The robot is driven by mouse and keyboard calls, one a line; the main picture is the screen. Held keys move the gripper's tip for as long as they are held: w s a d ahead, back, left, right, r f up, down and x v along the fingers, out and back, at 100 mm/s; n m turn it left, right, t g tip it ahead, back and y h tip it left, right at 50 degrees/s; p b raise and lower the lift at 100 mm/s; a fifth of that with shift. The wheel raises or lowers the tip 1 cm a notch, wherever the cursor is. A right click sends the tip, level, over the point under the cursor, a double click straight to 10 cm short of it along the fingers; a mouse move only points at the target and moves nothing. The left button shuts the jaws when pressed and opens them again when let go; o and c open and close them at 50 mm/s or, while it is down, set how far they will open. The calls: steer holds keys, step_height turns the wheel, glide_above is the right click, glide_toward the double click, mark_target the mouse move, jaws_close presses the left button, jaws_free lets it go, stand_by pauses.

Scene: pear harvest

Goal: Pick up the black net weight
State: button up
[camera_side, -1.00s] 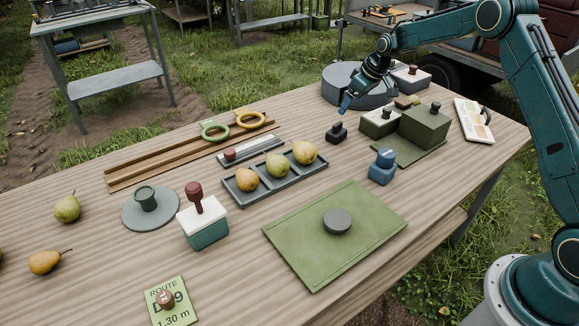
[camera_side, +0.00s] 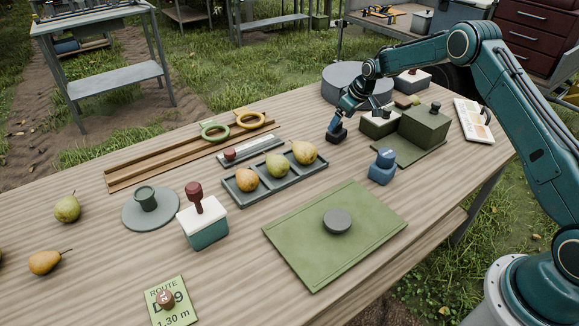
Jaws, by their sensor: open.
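The black net weight (camera_side: 337,136) is a small dark block standing on the wooden table behind the pear tray. My gripper (camera_side: 336,125) is lowered over it, with its blue fingertips at the weight's top part. The fingers are open and seem to be around or just at the handle, which they largely hide. I cannot tell whether they touch it.
Close to the right are green-grey blocks (camera_side: 424,128) on a green mat and a blue weight-like piece (camera_side: 382,167). A round grey disc-shaped drum (camera_side: 343,80) stands behind. A tray (camera_side: 243,198) with three pears is in front to the left.

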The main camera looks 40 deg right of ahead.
mark_target(339, 124)
steer(key=shift+d+x, duration=0.2)
steer(key=shift+x, duration=2.35)
steer(key=c, duration=1.3)
steer(key=shift+o, duration=0.2)
steer(key=shift+w+r, duration=0.1)
steer(key=shift+r, duration=0.05)
step_height(339, 124, up, 20)
